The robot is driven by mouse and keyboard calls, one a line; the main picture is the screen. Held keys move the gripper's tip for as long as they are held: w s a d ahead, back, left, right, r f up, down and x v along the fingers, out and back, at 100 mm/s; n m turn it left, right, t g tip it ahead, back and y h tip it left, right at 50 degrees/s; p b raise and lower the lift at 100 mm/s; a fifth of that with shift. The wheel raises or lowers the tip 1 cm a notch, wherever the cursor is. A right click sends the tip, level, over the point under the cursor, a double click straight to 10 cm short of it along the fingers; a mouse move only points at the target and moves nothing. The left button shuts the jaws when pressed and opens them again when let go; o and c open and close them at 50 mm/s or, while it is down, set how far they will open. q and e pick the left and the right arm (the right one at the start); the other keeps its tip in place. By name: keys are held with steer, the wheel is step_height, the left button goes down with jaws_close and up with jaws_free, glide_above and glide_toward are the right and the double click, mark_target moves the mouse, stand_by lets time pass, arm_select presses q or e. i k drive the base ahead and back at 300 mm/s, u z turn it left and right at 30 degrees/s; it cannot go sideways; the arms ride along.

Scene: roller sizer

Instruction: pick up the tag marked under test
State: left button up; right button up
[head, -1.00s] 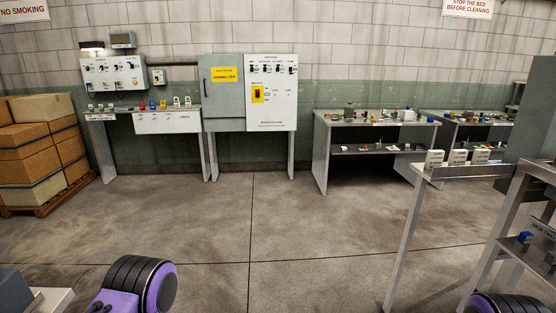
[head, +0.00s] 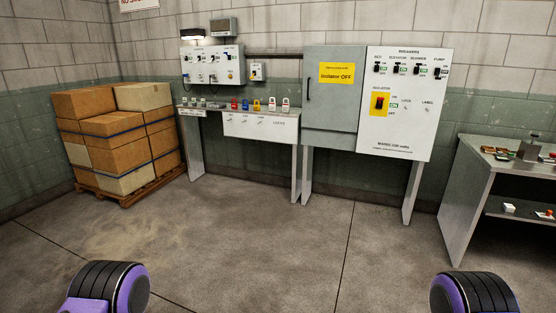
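I cannot read a tag marked under test. Small white upright pieces, perhaps tags, stand at the right end of a narrow wall shelf (head: 213,107): one white piece (head: 271,104) and another white piece (head: 285,104), their print too small to read. Beside them stand a red piece (head: 234,104), a blue piece (head: 245,104) and a yellow piece (head: 257,105), with small grey pieces further left. Neither gripper shows; only purple and black parts of my arms show at the bottom left and right, well short of the shelf.
A grey cabinet (head: 333,110) with a yellow isolator sign and a white breaker panel (head: 403,140) stand right of the shelf. Stacked boxes (head: 115,135) on a pallet are at left. A grey bench (head: 462,200) is at right. The floor (head: 260,235) between is clear.

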mark_target(286, 107)
steer(key=u, duration=0.25)
steer(key=i, duration=5.1)
steer(key=z, duration=0.3)
